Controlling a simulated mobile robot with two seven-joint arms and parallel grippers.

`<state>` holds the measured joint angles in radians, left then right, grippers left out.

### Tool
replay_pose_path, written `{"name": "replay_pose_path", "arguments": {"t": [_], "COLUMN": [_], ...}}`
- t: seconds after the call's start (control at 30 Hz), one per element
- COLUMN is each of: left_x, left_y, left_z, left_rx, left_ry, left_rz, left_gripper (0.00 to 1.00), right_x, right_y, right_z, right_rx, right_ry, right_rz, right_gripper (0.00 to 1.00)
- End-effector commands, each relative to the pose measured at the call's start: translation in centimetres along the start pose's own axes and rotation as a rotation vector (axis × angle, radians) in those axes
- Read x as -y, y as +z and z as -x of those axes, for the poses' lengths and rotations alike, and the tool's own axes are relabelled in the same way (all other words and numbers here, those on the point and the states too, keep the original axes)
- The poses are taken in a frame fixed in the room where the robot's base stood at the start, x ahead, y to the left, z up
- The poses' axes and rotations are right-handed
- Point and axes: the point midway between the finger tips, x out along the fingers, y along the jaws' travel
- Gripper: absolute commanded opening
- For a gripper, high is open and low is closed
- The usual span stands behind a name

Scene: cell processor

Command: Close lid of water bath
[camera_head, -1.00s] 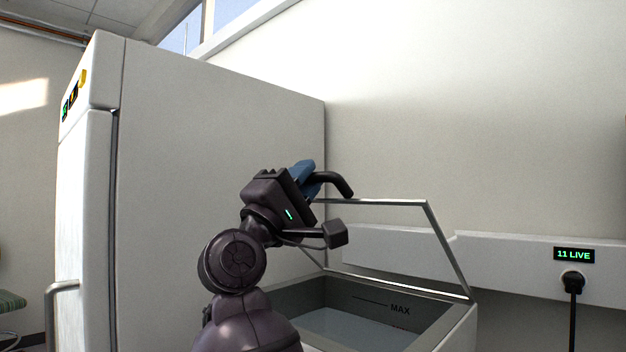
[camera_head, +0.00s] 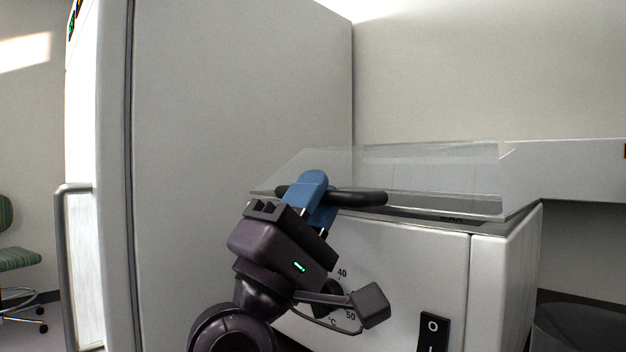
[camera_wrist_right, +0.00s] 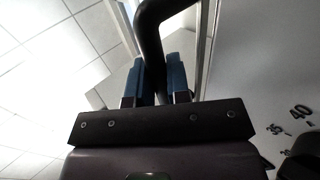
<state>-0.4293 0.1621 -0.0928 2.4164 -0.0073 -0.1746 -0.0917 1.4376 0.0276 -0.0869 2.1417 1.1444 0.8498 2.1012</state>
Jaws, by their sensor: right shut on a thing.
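The water bath (camera_head: 440,265) is a white box with a temperature dial and a power switch on its front. Its clear lid (camera_head: 430,178) is tilted only slightly above the bath's top, low over the opening. The black lid handle (camera_head: 358,198) runs along the lid's front edge. My right gripper (camera_head: 313,195) is shut on this handle, its blue fingers around the bar. In the right wrist view the handle (camera_wrist_right: 151,45) passes between the two blue fingertips (camera_wrist_right: 155,78). My left gripper is not in view.
A tall white cabinet (camera_head: 240,110) with a vertical door handle (camera_head: 65,260) stands at the left. A wall ledge (camera_head: 575,170) runs behind the bath. A dark bin-like object (camera_head: 580,328) is at the lower right. A chair (camera_head: 15,258) is at the far left.

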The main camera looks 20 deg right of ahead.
Motion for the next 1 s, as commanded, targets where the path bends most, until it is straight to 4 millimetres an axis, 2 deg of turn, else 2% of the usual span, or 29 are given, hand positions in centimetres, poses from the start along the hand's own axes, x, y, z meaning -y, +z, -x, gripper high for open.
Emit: {"name": "replay_pose_path", "arguments": {"t": [0.03,0.1,0.63,0.67,0.8,1.0], "left_x": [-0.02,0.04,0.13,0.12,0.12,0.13], "left_y": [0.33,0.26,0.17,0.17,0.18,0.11], "left_z": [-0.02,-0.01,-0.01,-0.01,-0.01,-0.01], "left_rx": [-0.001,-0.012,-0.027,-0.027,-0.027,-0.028], "left_ry": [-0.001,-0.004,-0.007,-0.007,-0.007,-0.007], "left_rz": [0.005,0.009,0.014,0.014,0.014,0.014], "left_gripper": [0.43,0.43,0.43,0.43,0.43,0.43], "right_x": [0.76,0.92,1.23,1.25,1.19,1.01], "right_y": [-0.21,-0.13,0.01,0.01,-0.01,0.02], "right_z": [0.63,0.88,1.34,1.36,1.32,1.19], "right_rx": [-0.004,-0.002,0.0,0.0,-0.001,0.0], "right_ry": [-0.005,-0.005,-0.008,-0.008,-0.006,-0.004], "right_rz": [0.006,0.004,0.002,0.002,0.002,0.001], "right_gripper": [0.0,0.0,0.0,0.2,0.41,0.41]}}
